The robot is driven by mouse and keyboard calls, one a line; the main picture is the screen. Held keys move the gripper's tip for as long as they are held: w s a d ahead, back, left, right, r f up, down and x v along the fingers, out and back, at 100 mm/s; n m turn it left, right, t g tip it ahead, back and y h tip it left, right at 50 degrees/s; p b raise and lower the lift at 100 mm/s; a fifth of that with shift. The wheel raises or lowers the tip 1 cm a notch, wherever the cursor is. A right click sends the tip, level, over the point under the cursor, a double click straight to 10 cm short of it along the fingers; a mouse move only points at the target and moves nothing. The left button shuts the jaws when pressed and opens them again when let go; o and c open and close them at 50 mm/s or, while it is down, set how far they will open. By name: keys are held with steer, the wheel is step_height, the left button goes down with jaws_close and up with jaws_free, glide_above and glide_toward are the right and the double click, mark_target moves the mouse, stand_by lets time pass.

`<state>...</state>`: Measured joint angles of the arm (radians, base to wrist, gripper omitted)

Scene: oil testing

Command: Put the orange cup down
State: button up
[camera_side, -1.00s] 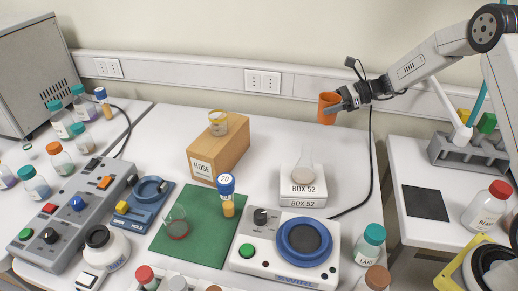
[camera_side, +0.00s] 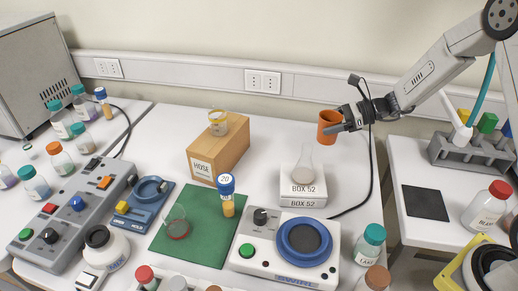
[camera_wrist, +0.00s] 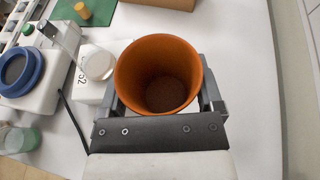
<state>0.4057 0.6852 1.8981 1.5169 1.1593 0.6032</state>
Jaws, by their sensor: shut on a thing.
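The orange cup (camera_side: 327,127) is upright, at the back right of the white table in the side view. My gripper (camera_side: 340,128) reaches it from the right and is shut on it. In the wrist view the cup (camera_wrist: 158,75) stands between the two fingers, its open mouth toward the camera, and it looks empty inside. I cannot tell whether its base touches the table (camera_side: 283,130).
White boxes (camera_side: 303,193) marked BOX 52, with a clear flask (camera_side: 304,165) on top, stand in front of the cup. A black cable (camera_side: 372,165) runs just right of it. The table left of the cup is clear up to the brown box (camera_side: 218,150).

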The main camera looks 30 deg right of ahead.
mark_target(333, 137)
steer(key=shift+s+a+f, duration=0.2)
steer(key=shift+s+a, duration=0.35)
steer(key=shift+s, duration=0.35)
steer(key=shift+s+a+f, duration=0.15)
steer(key=shift+s+a, duration=0.35)
steer(key=shift+s, duration=0.35)
steer(key=shift+s+a+f, duration=0.2)
steer(key=shift+s+a, duration=0.35)
steer(key=shift+s, duration=0.35)
steer(key=shift+r, duration=0.1)
steer(key=shift+w+r+m+h, duration=0.25)
steer(key=shift+r+m+h, duration=0.05)
steer(key=shift+m+h, duration=0.1)
steer(key=r+m+t+h, duration=0.1)
steer(key=r, duration=0.1)
steer(key=w+r+m+t+h, duration=0.1)
steer(key=r+m+t+h, duration=0.1)
steer(key=r, duration=0.1)
steer(key=w+r+m+t+h, duration=0.1)
steer(key=r+m, duration=0.1)
steer(key=shift+w+a+r, duration=0.1)
steer(key=shift+w+r, duration=0.05)
steer(key=shift+r, duration=0.05)
steer(key=shift+s+r+m+t+h, duration=0.2)
steer(key=shift+r+m+t+h, duration=0.05)
steer(key=shift+r+m+h, duration=0.35)
steer(key=shift+s+r+m+t+h, duration=0.15)
steer(key=shift+r+m+t+h, duration=0.1)
steer(key=shift+r+m+h, duration=0.35)
steer(key=shift+f, duration=0.1)
